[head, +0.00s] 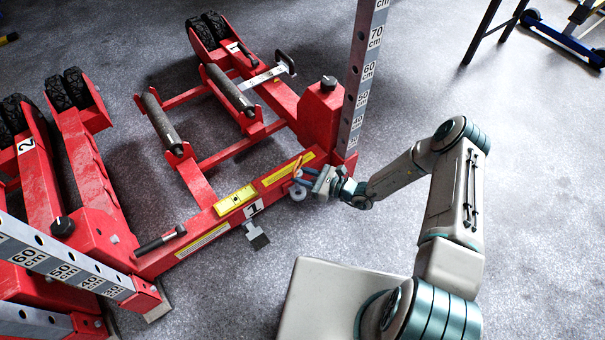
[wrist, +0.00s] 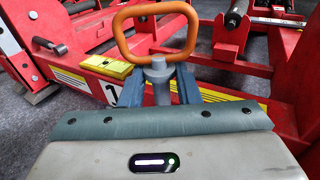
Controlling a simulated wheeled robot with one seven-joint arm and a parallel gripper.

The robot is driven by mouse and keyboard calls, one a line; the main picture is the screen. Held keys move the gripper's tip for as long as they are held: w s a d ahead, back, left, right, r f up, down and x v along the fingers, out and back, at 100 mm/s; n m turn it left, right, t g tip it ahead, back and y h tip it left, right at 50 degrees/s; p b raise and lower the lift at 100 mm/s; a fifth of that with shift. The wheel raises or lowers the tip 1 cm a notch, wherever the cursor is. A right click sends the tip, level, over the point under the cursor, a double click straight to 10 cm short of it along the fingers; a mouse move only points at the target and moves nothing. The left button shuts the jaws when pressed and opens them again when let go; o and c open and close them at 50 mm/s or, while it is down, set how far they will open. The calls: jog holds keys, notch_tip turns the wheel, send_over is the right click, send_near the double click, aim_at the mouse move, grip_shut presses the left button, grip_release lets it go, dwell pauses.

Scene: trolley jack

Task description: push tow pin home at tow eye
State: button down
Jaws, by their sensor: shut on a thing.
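The tow pin has a grey head (wrist: 158,70) and an orange loop handle (wrist: 122,38). My gripper (wrist: 161,88) is shut on the pin, its two blue-grey fingers on either side just below the head. In the head view my gripper (head: 302,180) is at the front beam of the red trolley jack (head: 320,115), with the orange handle (head: 298,164) above the fingers. A small pale round part (head: 298,193) shows just below the fingers; I cannot tell if it is the tow eye. The pin's lower end is hidden, so its depth cannot be seen.
A yellow block (head: 234,200) lies on the red beam to the left, near a label "1". A tall measuring post (head: 360,80) rises close behind my gripper. A second red jack (head: 80,150) stands at the left.

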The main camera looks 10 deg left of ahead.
aim_at(302, 194)
jog(key=shift+f+b, duration=0.45)
jog(key=shift+f, duration=0.45)
jog(key=shift+f+b, duration=3.25)
jog(key=shift+f, duration=1.3)
dwell(0.4)
jog(key=shift+r, duration=0.2)
jog(key=shift+r+p, duration=3.55)
jog(key=shift+r, duration=0.5)
